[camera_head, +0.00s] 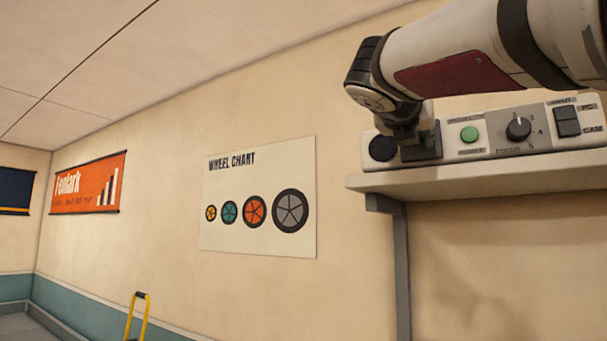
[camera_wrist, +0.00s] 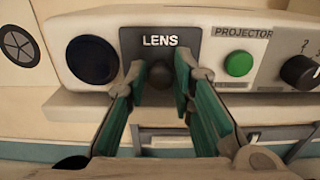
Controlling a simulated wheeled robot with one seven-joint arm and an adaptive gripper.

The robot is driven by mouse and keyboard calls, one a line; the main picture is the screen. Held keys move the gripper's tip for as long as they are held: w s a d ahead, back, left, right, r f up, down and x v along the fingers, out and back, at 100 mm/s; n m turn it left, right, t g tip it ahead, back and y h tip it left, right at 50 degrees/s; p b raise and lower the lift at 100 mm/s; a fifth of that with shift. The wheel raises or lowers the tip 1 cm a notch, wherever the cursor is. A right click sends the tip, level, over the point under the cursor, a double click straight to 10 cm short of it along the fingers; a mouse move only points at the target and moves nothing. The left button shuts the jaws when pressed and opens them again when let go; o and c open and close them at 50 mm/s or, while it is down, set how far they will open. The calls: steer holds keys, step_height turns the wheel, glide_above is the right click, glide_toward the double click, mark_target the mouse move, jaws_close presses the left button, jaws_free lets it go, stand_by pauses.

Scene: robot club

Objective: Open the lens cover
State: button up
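A pale projector (camera_head: 495,135) sits on a wall shelf at the right of the head view. In the wrist view, a dark grey panel marked LENS (camera_wrist: 200,45) is on its front, with a small dark round knob (camera_wrist: 160,77) low on it. A round dark blue-black lens (camera_wrist: 93,60) shows to the left of the panel, which does not appear to overlap it. My gripper (camera_wrist: 160,72) is at the panel, its green fingers on either side of the knob, with a small gap visible on both sides. In the head view, my gripper (camera_head: 405,122) partly hides the panel.
Right of the panel are a green button (camera_wrist: 238,64), a focus knob (camera_head: 518,129) and a dark switch (camera_head: 567,121). The shelf (camera_head: 480,178) runs beneath the projector. A wheel chart (camera_head: 258,198) hangs on the wall to the left.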

steer(key=shift+o, duration=1)
steer(key=v, duration=1.2)
